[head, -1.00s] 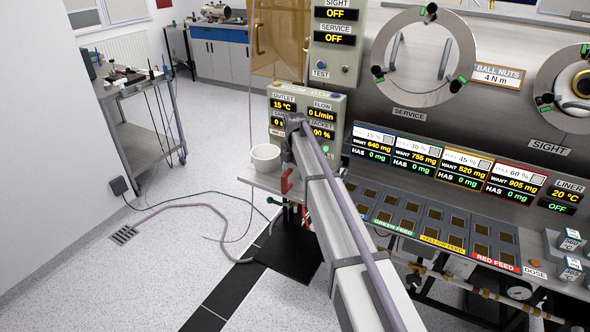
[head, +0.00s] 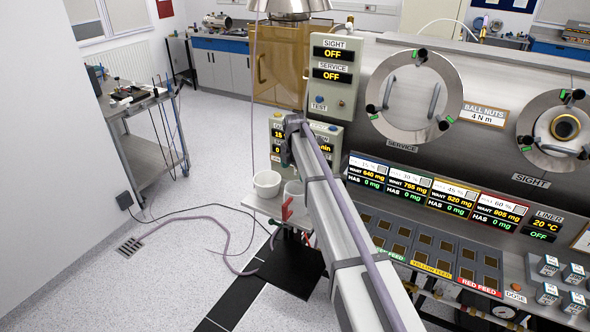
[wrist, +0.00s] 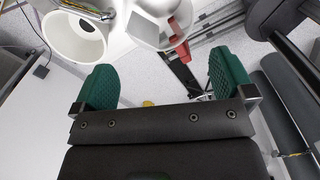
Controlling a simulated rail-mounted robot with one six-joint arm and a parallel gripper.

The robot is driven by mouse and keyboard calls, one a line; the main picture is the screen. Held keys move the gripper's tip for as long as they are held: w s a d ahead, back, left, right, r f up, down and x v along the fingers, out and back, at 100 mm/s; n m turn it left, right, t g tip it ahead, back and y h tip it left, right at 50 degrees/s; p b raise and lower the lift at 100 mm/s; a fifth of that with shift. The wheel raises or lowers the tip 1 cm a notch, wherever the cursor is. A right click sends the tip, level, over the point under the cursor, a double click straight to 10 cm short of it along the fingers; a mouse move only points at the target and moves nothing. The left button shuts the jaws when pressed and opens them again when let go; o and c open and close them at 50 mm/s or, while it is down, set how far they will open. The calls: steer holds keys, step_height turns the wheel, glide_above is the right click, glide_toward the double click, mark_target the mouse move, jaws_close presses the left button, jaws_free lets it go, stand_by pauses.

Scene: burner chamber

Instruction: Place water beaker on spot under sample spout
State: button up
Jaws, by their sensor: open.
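A clear beaker (head: 294,192) stands on a small white shelf (head: 252,204), beside a white cup (head: 267,184). A red handle (head: 287,209) is close to it. In the wrist view the clear beaker (wrist: 158,24) is at the top middle with the red handle (wrist: 178,38) next to it. The white cup (wrist: 76,36) is at top left. My gripper (wrist: 163,82) is open with its two green fingers wide apart and nothing between them. The beaker lies beyond the fingertips, apart from them. My arm hides my gripper in the head view. I cannot make out the spout or the marked spot.
A control panel (head: 308,150) stands above the shelf, partly covered by my arm. The feed trays (head: 430,245) and readouts are to the right. A cart (head: 145,130) stands at the left. The floor at the left is open, with a purple hose (head: 215,222).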

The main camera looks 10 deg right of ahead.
steer(key=s+d+m, duration=0.2)
steer(key=s+m, duration=2.1)
steer(key=s, duration=1.7)
steer(key=shift+d, duration=0.35)
steer(key=shift+s+f+m, duration=0.1)
steer(key=shift+s+m, duration=0.05)
steer(key=shift+m, duration=0.35)
steer(key=shift+w, duration=0.2)
steer(key=shift+c, duration=0.5)
steer(key=shift+f, duration=0.1)
